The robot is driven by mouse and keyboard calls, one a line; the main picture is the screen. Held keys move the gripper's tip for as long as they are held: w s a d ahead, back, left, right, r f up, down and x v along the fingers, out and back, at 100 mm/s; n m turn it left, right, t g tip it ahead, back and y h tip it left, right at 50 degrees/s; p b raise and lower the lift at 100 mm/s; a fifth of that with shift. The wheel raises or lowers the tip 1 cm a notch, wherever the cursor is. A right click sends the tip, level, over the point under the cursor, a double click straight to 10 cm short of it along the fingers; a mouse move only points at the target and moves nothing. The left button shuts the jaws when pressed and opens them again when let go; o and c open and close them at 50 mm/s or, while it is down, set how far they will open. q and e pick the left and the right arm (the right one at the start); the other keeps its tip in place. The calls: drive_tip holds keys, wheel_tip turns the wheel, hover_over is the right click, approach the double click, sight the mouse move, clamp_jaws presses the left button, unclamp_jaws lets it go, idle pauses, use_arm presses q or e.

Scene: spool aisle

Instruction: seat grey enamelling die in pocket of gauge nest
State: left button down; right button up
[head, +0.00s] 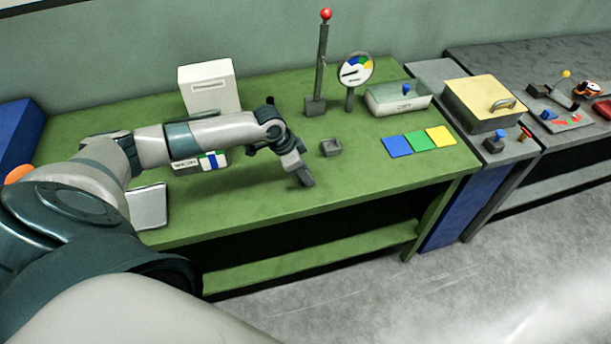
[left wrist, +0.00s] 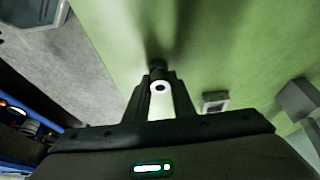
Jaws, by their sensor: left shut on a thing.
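The gauge nest (head: 330,147) is a small grey square block with a recessed pocket, on the green bench. It also shows in the left wrist view (left wrist: 215,102), right of the fingers. Its pocket looks empty. My left gripper (head: 303,177) is over the bench, in front and to the left of the nest, apart from it. In the left wrist view it is shut on the grey enamelling die (left wrist: 160,88), whose light round end with a dark hole shows between the fingers. The fingers hide most of the die. My right gripper is not in view.
A red-topped post (head: 321,65) and a dial gauge (head: 356,70) stand behind the nest. Blue, green and yellow squares (head: 418,141) lie to its right. A white box (head: 209,87) stands at the back left. The bench in front of the nest is clear.

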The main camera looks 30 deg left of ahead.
use_arm(q)
drive_tip(key=shift+r, duration=0.1)
drive_tip(key=shift+r+b, duration=0.35)
drive_tip(key=shift+r, duration=0.1)
drive_tip(key=r, duration=0.1)
drive_tip(key=d+r+b, duration=0.1)
drive_tip(key=r, duration=0.1)
drive_tip(key=shift+s+r+b, duration=0.1)
drive_tip(key=shift+r+b, duration=0.05)
drive_tip(key=shift+b, duration=0.15)
drive_tip(key=s+d+r+b, duration=0.3)
drive_tip(key=d+r, duration=0.3)
drive_tip(key=d, duration=0.4)
drive_tip(key=shift+s+r, duration=0.35)
drive_tip(key=shift+s, duration=0.2)
drive_tip(key=d+r+n+t+y+b, duration=0.1)
drive_tip(key=d+r+n+y+b, duration=0.1)
drive_tip(key=r+n, duration=0.6)
drive_tip(key=shift+w+d+y, duration=0.3)
drive_tip(key=shift+d+y, duration=0.2)
drive_tip(key=shift+d, duration=0.8)
